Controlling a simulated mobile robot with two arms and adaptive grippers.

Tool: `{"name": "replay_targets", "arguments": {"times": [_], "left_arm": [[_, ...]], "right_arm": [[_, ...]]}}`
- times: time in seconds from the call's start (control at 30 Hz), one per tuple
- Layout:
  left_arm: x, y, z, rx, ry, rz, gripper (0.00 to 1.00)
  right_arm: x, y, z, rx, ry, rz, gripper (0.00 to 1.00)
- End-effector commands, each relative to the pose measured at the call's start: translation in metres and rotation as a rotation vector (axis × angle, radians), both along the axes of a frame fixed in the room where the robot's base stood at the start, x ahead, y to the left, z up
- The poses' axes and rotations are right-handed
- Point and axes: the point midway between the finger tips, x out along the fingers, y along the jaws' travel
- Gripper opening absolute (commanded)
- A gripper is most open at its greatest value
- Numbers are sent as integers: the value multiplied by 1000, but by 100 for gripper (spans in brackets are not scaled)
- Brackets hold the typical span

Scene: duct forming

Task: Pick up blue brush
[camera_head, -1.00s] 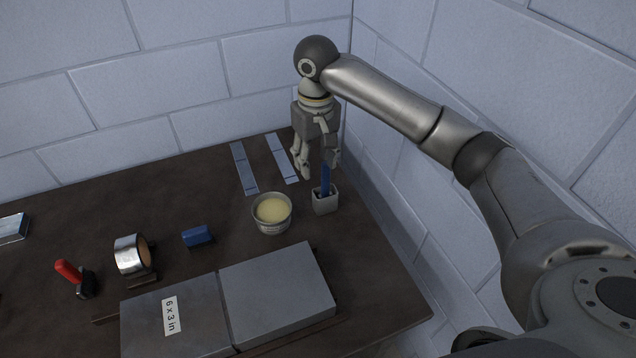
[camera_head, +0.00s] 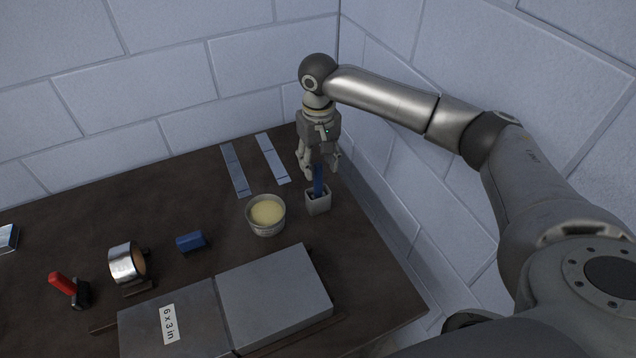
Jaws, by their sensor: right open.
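The blue brush (camera_head: 318,184) stands upright in a small grey holder (camera_head: 318,204) near the back right of the table. Only part of its blue handle shows; its lower end is hidden in the holder. My right gripper (camera_head: 320,172) points down right above the holder, its fingers open on either side of the handle's top. I cannot tell whether a finger touches the handle. My left gripper is not in view.
A tub of cream paste (camera_head: 266,214) stands just left of the holder. Two metal strips (camera_head: 271,158) lie behind it. A blue block (camera_head: 190,242), tape roll (camera_head: 127,262), red-handled tool (camera_head: 64,284) and grey panels (camera_head: 275,296) lie on the table (camera_head: 120,215). Walls close the back and right.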

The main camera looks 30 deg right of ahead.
Motion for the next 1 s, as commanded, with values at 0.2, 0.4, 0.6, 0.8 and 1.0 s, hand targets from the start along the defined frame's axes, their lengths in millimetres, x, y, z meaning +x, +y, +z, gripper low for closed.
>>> {"name": "replay_targets", "arguments": {"times": [0.2, 0.4, 0.6, 0.8, 1.0], "left_arm": [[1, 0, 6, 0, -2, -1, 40], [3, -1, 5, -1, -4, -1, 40], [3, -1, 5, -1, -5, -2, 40], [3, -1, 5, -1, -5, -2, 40], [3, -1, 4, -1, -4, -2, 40]], "right_arm": [[0, 0, -17, 0, -1, 1, 45], [0, 1, -18, 0, -2, 2, 43], [0, 1, -18, 0, -2, 2, 18], [1, 1, -17, 1, -2, 2, 0], [1, 1, -16, 1, -3, 2, 0]]}}
